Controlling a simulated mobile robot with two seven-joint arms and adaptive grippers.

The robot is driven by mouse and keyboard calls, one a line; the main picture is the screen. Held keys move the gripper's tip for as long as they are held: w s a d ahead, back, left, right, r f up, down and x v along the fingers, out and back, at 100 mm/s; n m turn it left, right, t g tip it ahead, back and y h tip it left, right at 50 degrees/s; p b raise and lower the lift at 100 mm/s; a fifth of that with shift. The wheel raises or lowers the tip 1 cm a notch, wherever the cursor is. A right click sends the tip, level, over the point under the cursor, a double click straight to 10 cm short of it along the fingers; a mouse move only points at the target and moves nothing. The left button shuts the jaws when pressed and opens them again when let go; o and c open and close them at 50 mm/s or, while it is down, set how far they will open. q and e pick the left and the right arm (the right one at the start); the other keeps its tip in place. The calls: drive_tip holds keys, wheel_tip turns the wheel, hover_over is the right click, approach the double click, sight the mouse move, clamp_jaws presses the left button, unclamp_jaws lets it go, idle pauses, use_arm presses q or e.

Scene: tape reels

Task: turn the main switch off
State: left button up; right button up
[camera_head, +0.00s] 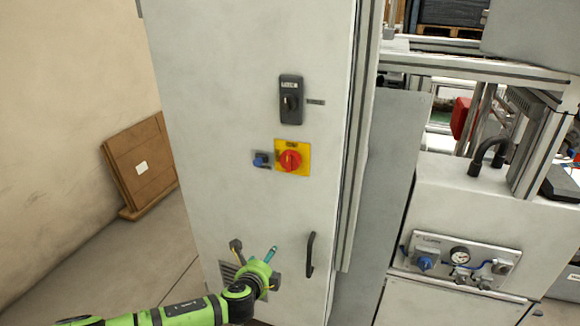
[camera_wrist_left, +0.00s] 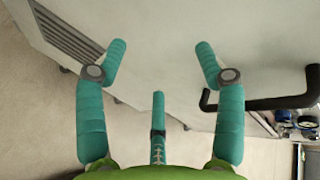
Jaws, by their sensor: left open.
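The cabinet door (camera_head: 225,130) carries a red rotary knob on a square yellow plate (camera_head: 303,149), which looks like the main switch. The knob's exact setting is too small to tell. My left gripper (camera_head: 256,262) is low in front of the door, well below the switch, near a vent grille and left of the black door handle (camera_head: 310,254). In the left wrist view its teal fingers (camera_wrist_left: 160,62) are spread and empty, facing the door's lower part. The switch is out of that view. My right gripper is not in view.
The handle sticks out from the door. A machine with a gauge panel (camera_head: 460,258) stands at right. Brown boards (camera_head: 140,165) lean on the left wall.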

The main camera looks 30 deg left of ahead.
use_arm(q)
drive_tip(key=w+d+r+m+t+p, duration=0.1)
drive_tip(key=d+r+m+t, duration=0.1)
drive_tip(key=r, duration=0.7)
drive_tip(key=d+r+m+t+p, duration=0.1)
drive_tip(key=r+m+t+p, duration=0.1)
drive_tip(key=r, duration=0.8)
drive_tip(key=m+t+p, duration=0.2)
drive_tip(key=m, duration=0.2)
approach(287, 164)
drive_tip(key=a+x, duration=0.1)
drive_tip(key=x, duration=0.3)
drive_tip(key=p+x, duration=0.1)
drive_tip(key=x, duration=0.1)
drive_tip(key=d+p+x, duration=0.1)
drive_tip(key=x, duration=0.1)
drive_tip(key=shift+r, duration=0.1)
drive_tip(key=shift+w+a, duration=0.15)
drive_tip(key=shift+w, duration=0.6)
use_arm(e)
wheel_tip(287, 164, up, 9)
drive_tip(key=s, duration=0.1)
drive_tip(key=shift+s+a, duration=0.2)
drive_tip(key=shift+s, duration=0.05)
use_arm(q)
drive_tip(key=shift+c, duration=0.4)
drive_tip(key=c, duration=1.1)
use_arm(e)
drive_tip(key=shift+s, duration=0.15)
